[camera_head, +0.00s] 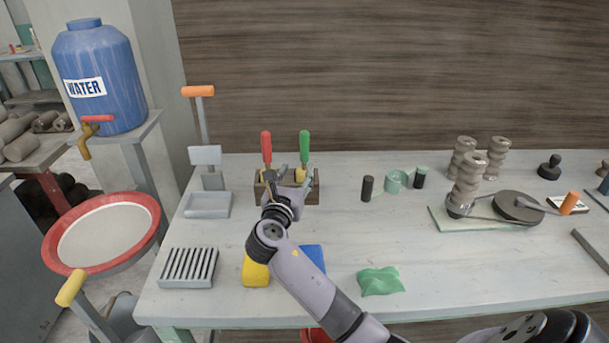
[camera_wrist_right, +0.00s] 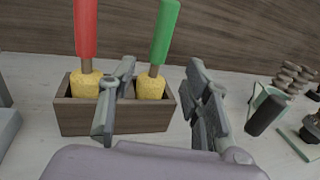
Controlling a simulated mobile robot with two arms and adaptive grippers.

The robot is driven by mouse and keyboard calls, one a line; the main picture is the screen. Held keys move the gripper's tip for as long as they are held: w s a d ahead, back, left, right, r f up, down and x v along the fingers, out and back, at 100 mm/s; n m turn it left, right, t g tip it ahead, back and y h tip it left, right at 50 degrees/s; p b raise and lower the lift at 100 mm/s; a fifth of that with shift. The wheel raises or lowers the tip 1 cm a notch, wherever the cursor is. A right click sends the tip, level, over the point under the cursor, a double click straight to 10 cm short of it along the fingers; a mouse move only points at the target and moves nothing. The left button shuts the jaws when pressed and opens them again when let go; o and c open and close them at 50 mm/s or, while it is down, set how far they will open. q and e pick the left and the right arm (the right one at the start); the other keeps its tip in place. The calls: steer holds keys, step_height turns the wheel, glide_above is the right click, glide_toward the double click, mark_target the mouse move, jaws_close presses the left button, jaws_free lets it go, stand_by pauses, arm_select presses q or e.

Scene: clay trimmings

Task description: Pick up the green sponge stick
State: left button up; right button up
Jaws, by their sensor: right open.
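The green sponge stick (camera_head: 304,146) stands upright in a small wooden box (camera_head: 316,189) on the bench. It has a green handle and a yellow sponge end, and the right wrist view shows the handle (camera_wrist_right: 164,32) and sponge (camera_wrist_right: 150,87). A red-handled sponge stick (camera_head: 266,148) stands to its left in the same box, also seen in the wrist view (camera_wrist_right: 86,40). My right gripper (camera_head: 293,180) is open in front of the box. In the wrist view its fingers (camera_wrist_right: 162,72) lie on either side of the green stick, with nothing gripped. My left gripper is not in view.
A yellow block (camera_head: 255,272), a blue block (camera_head: 313,258) and a green cloth-like piece (camera_head: 380,281) lie near the front edge. A grey tray (camera_head: 207,206) stands left of the box. A black cylinder (camera_head: 367,188) stands to its right, with clear bench between.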

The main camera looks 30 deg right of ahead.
mark_target(303, 152)
steer(key=x, duration=0.3)
steer(key=shift+w+d, duration=0.1)
steer(key=shift+w, duration=0.05)
steer(key=shift+w+d, duration=0.35)
steer(key=shift+d, duration=0.05)
steer(key=shift+w+d+r, duration=0.15)
steer(key=shift+w+d, duration=0.05)
steer(key=x, duration=0.2)
steer(key=p+x, duration=0.1)
steer(key=x, duration=0.1)
steer(key=shift+w+d+r, duration=0.1)
steer(key=shift+w+r, duration=0.05)
steer(key=shift+r, duration=0.25)
steer(key=shift+w+d, duration=0.15)
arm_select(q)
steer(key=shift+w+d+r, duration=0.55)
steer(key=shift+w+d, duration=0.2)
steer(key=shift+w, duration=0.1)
arm_select(e)
steer(key=shift+c, duration=0.4)
jaws_close()
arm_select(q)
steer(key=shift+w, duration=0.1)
